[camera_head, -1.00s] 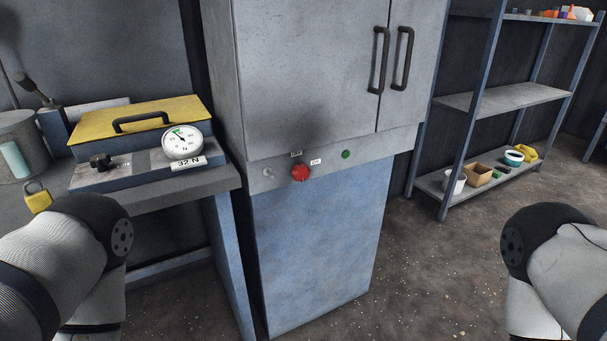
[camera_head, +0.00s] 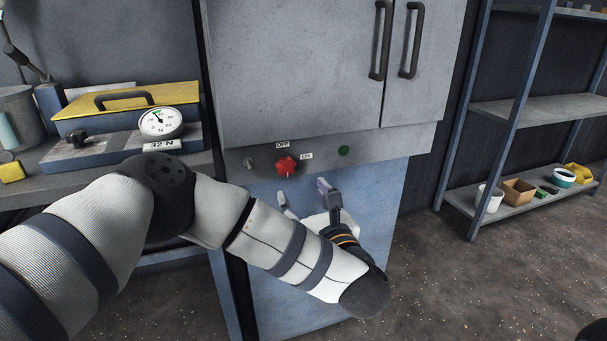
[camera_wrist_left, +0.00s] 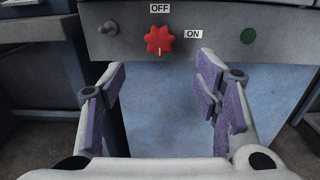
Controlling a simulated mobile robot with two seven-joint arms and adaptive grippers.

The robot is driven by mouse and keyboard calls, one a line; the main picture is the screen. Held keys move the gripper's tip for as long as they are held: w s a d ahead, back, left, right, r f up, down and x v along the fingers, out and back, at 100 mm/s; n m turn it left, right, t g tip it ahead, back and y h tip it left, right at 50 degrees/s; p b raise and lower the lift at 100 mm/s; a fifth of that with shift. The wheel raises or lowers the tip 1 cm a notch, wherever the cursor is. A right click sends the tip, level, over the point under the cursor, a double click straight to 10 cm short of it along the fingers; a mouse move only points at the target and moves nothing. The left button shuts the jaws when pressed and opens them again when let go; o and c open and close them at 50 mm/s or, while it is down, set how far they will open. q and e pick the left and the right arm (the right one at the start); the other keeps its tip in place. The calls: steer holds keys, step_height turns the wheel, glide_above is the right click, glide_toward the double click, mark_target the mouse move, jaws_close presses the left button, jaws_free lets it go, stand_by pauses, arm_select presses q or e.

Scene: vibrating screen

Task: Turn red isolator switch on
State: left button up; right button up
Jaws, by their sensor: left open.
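The red isolator switch (camera_head: 286,165) is a lobed red knob on the grey panel strip under the cabinet doors. The OFF label (camera_head: 283,145) is above it and the ON label (camera_head: 306,156) is to its right. In the left wrist view the red knob (camera_wrist_left: 159,40) has a pale mark at its lower edge, pointing down. My left gripper (camera_head: 307,198) is open and empty, just below and in front of the knob, apart from it. In the left wrist view its two fingers (camera_wrist_left: 163,98) are spread wide with the knob beyond, between them. My right gripper is out of view.
A small metal toggle (camera_head: 248,163) is left of the knob and a green button (camera_head: 343,150) is right. A bench with a yellow-lided box (camera_head: 170,95) and gauge (camera_head: 160,122) stands left. A shelf rack (camera_head: 540,107) stands right.

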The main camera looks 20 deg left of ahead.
mark_target(288, 170)
arm_select(q)
steer(key=x, duration=1)
steer(key=shift+w+a, duration=0.2)
steer(key=shift+w, duration=0.05)
steer(key=c, duration=1.1)
